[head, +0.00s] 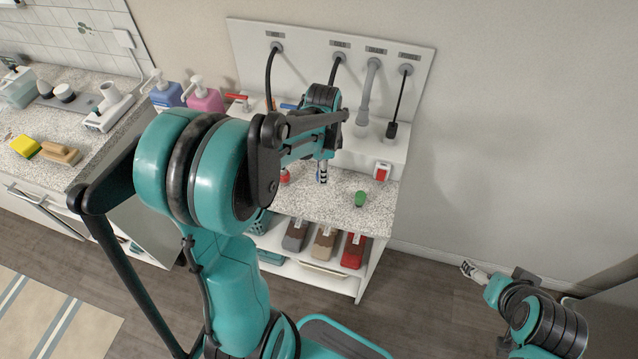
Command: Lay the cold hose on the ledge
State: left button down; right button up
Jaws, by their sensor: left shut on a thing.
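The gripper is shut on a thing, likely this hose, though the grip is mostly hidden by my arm. A silver and blue end piece shows below the fingers, over the speckled counter. The white ledge (396,152) runs along the panel's foot. My right gripper (472,269) is far off at lower right, its jaws unclear.
A grey hose (366,95) and a black plug (391,130) stand at the ledge's right part. A green item (361,199) and a red and white switch (382,172) are near the counter's right side. Pink (205,98) and blue (167,95) bottles stand left.

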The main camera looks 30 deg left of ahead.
pick_arm(q)
jog(key=shift+a+f, duration=0.4)
jog(key=shift+f, duration=0.05)
jog(key=shift+f+b, duration=0.85)
jog(key=shift+f, duration=0.95)
jog(key=shift+s, duration=0.1)
jog(key=c, duration=1.2)
grip_release()
jog(key=shift+f, duration=0.15)
